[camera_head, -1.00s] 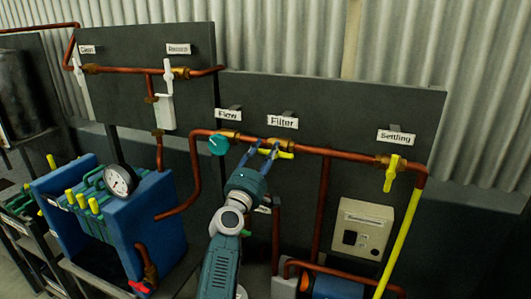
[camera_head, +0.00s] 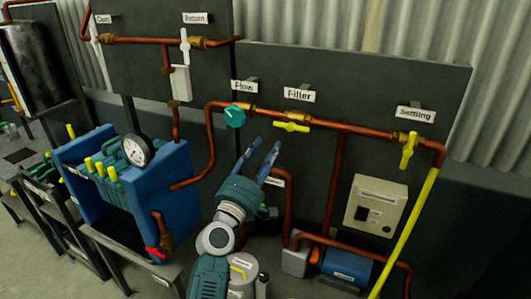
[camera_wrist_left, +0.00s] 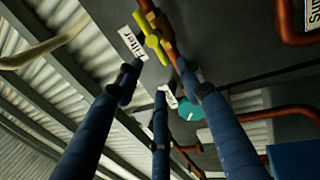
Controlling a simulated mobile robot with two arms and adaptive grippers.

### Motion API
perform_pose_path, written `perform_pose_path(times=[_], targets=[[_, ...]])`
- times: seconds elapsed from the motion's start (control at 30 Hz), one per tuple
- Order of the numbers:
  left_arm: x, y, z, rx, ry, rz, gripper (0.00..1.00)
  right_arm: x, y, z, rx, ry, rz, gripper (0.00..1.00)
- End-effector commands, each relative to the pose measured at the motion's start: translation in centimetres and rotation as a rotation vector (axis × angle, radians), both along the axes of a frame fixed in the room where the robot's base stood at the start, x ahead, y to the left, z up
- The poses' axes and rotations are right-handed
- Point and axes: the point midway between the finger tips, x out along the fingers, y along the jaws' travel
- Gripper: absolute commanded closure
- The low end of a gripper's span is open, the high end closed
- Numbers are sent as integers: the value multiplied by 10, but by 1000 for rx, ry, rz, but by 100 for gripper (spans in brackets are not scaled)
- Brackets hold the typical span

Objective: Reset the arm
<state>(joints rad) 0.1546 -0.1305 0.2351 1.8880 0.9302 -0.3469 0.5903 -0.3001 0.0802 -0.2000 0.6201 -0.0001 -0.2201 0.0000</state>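My left gripper (camera_head: 262,160) is in the middle of the head view, below the copper pipe. Its blue fingers are spread apart and empty, pointing up toward the panel. The yellow Filter valve handle (camera_head: 291,127) lies along the pipe above and right of the fingertips, apart from them. In the left wrist view the fingers are spread, and the yellow handle (camera_wrist_left: 152,38) shows beyond them. The teal Flow knob (camera_head: 235,117) is above and left of the gripper; it also shows in the wrist view (camera_wrist_left: 191,113). My right gripper is not in view.
A yellow Settling valve (camera_head: 408,150) and a beige control box (camera_head: 376,207) are at the right. A blue press with a gauge (camera_head: 137,150) stands at the left. Copper pipes and a blue motor (camera_head: 345,264) are low at the right.

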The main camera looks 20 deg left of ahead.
Motion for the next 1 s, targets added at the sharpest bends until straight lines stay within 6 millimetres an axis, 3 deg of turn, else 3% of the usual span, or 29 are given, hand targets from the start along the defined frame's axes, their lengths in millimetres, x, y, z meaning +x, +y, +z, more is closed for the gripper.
perform_pose_path(times=[0.33,0.47,0.57,0.77,0.87,1.0], targets=[[1,0,0,1,1,0,62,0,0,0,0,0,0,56],[5,-4,-25,31,45,0,62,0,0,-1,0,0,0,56],[11,-14,-75,99,133,-3,62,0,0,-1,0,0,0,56],[2,-40,-223,323,379,-42,62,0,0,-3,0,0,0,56],[-17,-51,-298,445,497,-79,62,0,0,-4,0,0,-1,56],[-59,-64,-397,620,648,-151,62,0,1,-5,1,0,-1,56]])
